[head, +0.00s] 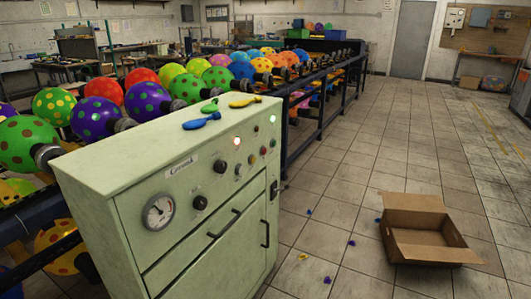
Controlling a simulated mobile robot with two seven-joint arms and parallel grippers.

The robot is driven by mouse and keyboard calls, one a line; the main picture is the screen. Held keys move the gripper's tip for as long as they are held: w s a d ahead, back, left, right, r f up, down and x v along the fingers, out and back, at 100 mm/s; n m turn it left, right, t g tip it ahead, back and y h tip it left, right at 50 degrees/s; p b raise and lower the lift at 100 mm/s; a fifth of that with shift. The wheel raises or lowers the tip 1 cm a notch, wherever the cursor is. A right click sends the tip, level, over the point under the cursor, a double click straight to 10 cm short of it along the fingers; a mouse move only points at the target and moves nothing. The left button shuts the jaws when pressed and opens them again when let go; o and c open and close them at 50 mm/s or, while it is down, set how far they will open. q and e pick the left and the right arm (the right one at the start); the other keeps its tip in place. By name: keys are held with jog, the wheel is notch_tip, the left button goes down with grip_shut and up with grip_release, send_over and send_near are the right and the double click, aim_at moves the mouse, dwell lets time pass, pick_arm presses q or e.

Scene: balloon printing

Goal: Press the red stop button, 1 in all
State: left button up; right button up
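A pale green control cabinet (160,208) stands in the left foreground, its panel facing the lower right. On the panel, a small red round part (263,150) sits in a row of small controls near the right edge; I cannot tell whether it is the stop button or a lamp. A glowing reddish lamp (237,141) is to its upper left, and a greenish lit lamp (272,118) is near the top right corner. Neither of my grippers shows in this view.
The panel also has black knobs (220,166), a gauge (159,211) and handles. Uninflated balloons (201,122) lie on top. Racks of dotted balloons (96,118) run behind. An open cardboard box (424,232) and small scraps lie on the tiles; the floor at right is mostly clear.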

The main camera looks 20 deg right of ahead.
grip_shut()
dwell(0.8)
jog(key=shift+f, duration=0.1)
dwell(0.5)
